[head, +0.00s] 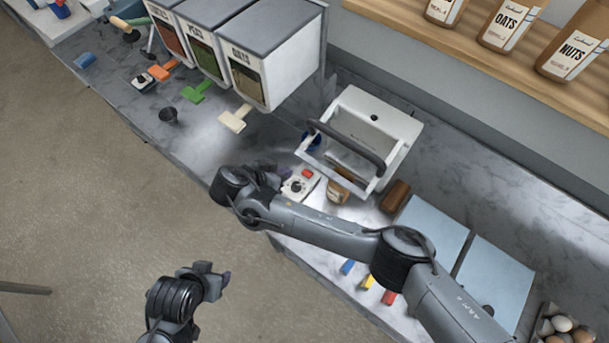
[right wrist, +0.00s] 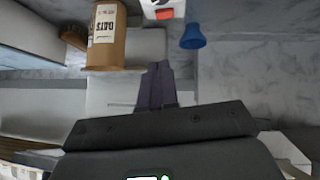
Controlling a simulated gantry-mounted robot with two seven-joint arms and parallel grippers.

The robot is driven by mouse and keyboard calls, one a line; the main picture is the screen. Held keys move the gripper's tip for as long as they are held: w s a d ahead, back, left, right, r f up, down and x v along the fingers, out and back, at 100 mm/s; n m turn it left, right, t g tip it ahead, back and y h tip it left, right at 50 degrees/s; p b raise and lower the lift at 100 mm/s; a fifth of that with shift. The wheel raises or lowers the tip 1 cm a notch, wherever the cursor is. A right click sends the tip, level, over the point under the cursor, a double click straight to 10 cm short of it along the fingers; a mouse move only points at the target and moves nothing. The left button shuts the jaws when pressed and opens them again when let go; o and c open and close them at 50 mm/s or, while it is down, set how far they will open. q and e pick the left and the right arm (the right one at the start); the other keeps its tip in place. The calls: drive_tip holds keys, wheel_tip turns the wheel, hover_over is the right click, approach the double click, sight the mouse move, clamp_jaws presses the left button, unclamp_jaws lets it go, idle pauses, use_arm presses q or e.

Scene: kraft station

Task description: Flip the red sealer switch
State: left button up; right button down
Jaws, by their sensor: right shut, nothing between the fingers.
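The red sealer switch (head: 307,172) sits on a small white box (head: 298,187) in front of the white sealer frame (head: 399,125) with its dark bar handle. In the right wrist view the red switch (right wrist: 165,14) shows at the top edge, on the white box, which is cut off. My right gripper (head: 282,173) is shut and empty, close beside the box at its left. Its closed fingers (right wrist: 157,85) point toward the switch with a gap between. My left gripper (head: 224,281) hangs over the floor, away from the counter; its jaw opening is unclear.
A blue cup (right wrist: 193,38) and a labelled jar (right wrist: 106,38) stand near the switch box. A brown block (head: 396,196) and pale blue panels (head: 432,222) lie to the right.

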approach(311, 175)
drive_tip(key=w, duration=0.1)
drive_tip(key=w+d, duration=0.2)
drive_tip(key=shift+d+r, duration=0.1)
drive_tip(key=shift+r, duration=0.15)
drive_tip(key=f, duration=0.3)
drive_tip(key=shift+w+d, duration=0.1)
drive_tip(key=shift+d, duration=0.3)
use_arm(q)
drive_tip(key=shift+r, duration=0.2)
use_arm(e)
drive_tip(key=shift+d+f, duration=0.1)
drive_tip(key=shift+f, duration=0.7)
